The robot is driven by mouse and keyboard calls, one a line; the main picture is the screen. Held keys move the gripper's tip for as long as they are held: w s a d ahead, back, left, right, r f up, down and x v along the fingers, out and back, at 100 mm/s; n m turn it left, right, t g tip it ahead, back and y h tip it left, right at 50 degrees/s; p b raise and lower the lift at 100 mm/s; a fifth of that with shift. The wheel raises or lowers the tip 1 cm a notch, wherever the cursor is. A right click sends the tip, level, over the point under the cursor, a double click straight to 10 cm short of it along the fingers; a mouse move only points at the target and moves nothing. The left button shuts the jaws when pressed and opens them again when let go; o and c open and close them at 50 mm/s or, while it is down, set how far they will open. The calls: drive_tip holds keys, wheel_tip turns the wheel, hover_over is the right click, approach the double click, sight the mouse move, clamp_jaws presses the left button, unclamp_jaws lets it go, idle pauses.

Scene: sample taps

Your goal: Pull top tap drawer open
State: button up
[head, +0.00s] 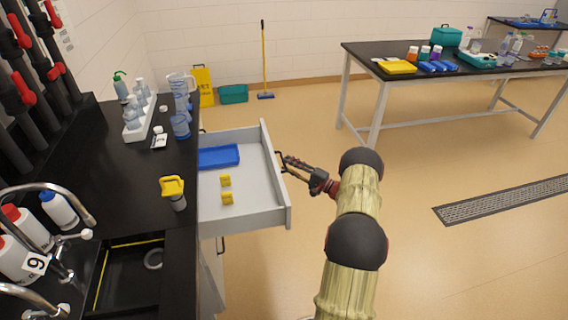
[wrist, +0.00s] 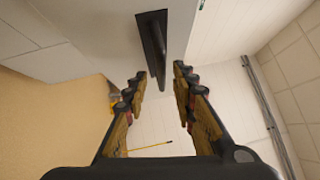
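The top tap drawer (head: 258,185) is pulled out from under the black counter. It holds a blue tray (head: 218,157) and two small yellow blocks (head: 226,181). My gripper (head: 288,163) is just outside the drawer's front panel, at its handle. In the wrist view my gripper (wrist: 158,85) has its fingers spread apart. The dark handle bar (wrist: 153,45) on the pale drawer front (wrist: 85,30) lies ahead of the gap between the fingertips. Whether a finger touches the handle cannot be told.
The black counter (head: 140,185) at left bears a sink, taps, bottles and a yellow-topped item (head: 172,187). A lower handle (head: 221,245) shows below the drawer. A lab table (head: 400,65) stands at the back right. The floor right of my arm is clear, with a drain grate (head: 505,200).

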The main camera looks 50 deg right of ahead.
drive_tip(key=v, duration=0.9)
idle(0.3)
